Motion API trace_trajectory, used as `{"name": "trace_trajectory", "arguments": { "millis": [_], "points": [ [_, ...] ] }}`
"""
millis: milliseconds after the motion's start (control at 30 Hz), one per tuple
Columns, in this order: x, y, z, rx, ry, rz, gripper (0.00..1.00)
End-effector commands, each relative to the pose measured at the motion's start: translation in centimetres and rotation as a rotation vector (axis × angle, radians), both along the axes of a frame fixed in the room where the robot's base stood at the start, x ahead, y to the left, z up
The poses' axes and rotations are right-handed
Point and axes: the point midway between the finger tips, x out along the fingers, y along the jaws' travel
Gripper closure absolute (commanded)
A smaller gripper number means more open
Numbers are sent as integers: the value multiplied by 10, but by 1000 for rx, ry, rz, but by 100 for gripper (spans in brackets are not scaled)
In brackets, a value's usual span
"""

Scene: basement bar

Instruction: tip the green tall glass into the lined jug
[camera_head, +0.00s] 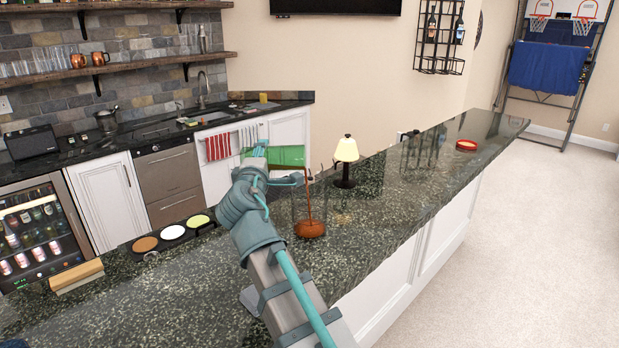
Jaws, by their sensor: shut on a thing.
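The green tall glass (288,156) is tipped on its side above the counter, its mouth toward the right. My gripper (262,162) is shut on it near its left part; my own arm partly hides the fingers. A thin reddish-brown stream falls from the glass's right end into the clear lined jug (322,203). The jug stands upright on the counter, with reddish-brown liquid at its bottom. Its lines are too faint to read. The glass is above the jug and apart from it.
A small lamp (346,150) stands close behind the jug to the right. A dark tray (159,256) with three coloured rounds and a wooden block (76,276) lie left. Clear glassware (420,151) and a red dish (466,145) stand farther along the dark counter (400,205).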

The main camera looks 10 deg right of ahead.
Motion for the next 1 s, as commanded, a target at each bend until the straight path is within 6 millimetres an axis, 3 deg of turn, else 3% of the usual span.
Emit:
{"name": "trace_trajectory", "arguments": {
  "millis": [567, 867, 1000],
  "points": [
    [0, -2, 3, 57, -18, 0, 89],
    [-1, -6, 14, 169, -50, 0, 89],
    [-2, -2, 5, 63, -15, 1, 89]
  ]
}}
